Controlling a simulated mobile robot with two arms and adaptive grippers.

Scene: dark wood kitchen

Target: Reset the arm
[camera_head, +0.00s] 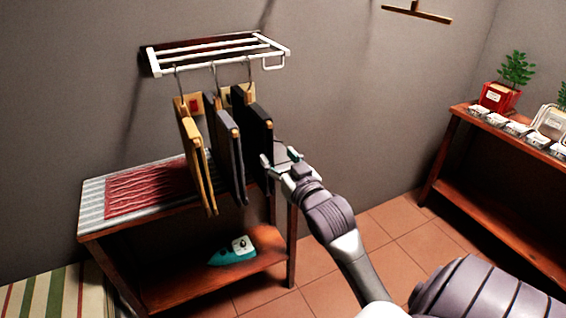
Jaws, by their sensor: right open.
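My right gripper (277,163) is open, at the end of my arm that reaches in from the lower right. Its fingertips are beside the dark garment hanging at the right of the row (259,125); I cannot tell whether they touch it. A grey garment (229,150) and a tan garment (194,155) hang to the left of it. All three hang by hooks from a white wall rack (215,55). My left gripper is not in view.
A wooden table (160,226) stands under the rack with a red and grey cloth (150,190) on top. A teal iron (232,251) sits on its lower shelf. A wooden shelf unit (500,195) with a potted plant (516,70) stands at right. Tiled floor (400,228) lies between them.

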